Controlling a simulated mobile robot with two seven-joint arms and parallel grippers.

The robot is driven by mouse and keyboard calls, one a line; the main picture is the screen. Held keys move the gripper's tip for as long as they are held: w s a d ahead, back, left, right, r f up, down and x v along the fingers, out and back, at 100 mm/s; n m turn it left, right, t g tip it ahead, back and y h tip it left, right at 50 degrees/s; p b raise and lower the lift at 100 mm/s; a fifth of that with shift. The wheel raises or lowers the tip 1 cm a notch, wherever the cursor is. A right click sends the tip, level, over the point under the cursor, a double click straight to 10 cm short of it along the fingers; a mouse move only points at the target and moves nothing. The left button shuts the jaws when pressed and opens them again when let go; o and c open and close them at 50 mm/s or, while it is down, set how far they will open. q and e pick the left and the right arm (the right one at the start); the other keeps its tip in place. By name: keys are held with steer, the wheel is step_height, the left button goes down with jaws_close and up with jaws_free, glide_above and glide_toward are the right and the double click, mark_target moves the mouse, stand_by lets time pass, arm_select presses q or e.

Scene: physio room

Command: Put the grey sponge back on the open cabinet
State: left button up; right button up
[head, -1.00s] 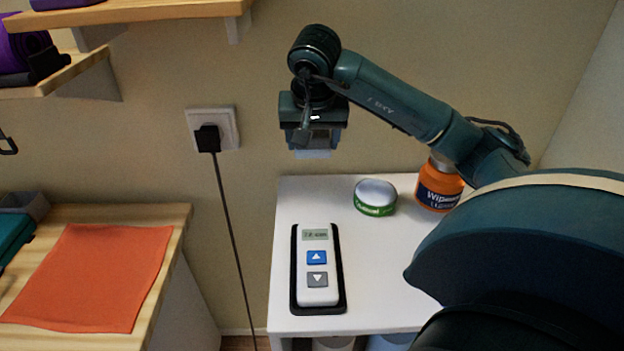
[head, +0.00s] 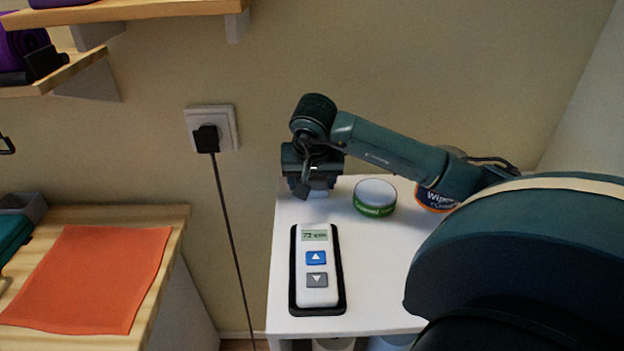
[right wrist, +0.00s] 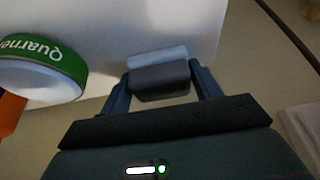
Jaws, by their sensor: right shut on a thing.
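The grey sponge (right wrist: 160,80) is between the two fingers of my right gripper (right wrist: 162,88) in the right wrist view. It has a dark grey face and a paler strip along its far side. In the head view my right gripper (head: 316,188) points down over the back left corner of the white open cabinet (head: 385,295), and a pale bit of the sponge (head: 318,193) shows below it. I cannot tell whether the sponge touches the top. My left gripper is not in view.
A green-and-white tin (head: 375,198) stands just right of the gripper. An orange wipes tub (head: 433,198) is partly behind my arm. A white remote-like device (head: 317,275) lies on a black tray in front. A socket (head: 213,128) with a cord is on the wall.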

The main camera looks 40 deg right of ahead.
steer(key=shift+f, duration=0.2)
steer(key=o, duration=0.9)
steer(key=shift+r, duration=0.1)
steer(key=shift+p+v, duration=0.7)
steer(key=shift+v, duration=5.4)
steer(key=shift+d, duration=0.1)
